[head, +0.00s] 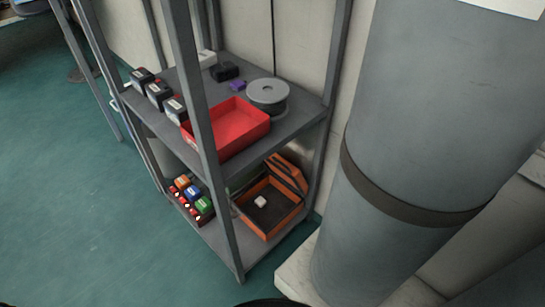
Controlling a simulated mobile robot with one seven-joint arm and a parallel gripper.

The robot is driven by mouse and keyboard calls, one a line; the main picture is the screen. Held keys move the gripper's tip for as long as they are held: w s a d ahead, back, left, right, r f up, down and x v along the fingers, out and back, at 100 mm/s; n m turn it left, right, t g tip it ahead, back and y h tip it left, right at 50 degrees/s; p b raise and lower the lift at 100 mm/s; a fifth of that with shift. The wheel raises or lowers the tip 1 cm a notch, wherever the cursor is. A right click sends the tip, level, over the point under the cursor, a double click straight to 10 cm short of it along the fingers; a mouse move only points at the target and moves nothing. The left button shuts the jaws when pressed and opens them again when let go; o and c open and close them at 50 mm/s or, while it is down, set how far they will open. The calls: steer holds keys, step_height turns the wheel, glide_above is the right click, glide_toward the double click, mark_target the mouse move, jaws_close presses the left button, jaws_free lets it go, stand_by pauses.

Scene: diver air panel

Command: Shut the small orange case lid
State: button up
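The small orange case (249,220) sits on the lower shelf of a grey metal rack, towards its right side. Its orange lid (287,173) stands raised at the back, so the case is open. Its dark inside shows, with a small white object (260,202) in it. A grey rack post passes in front, close to the case's left side. My gripper is not in view; only a dark curved edge shows at the bottom of the picture, and I cannot tell what it is.
A red tray (240,127), a grey spool (268,92) and several dark boxes (159,92) stand on the upper shelf (300,112). Several coloured items (192,192) sit left of the case. A large grey cylinder (425,130) stands right. Green floor (80,220) is clear at left.

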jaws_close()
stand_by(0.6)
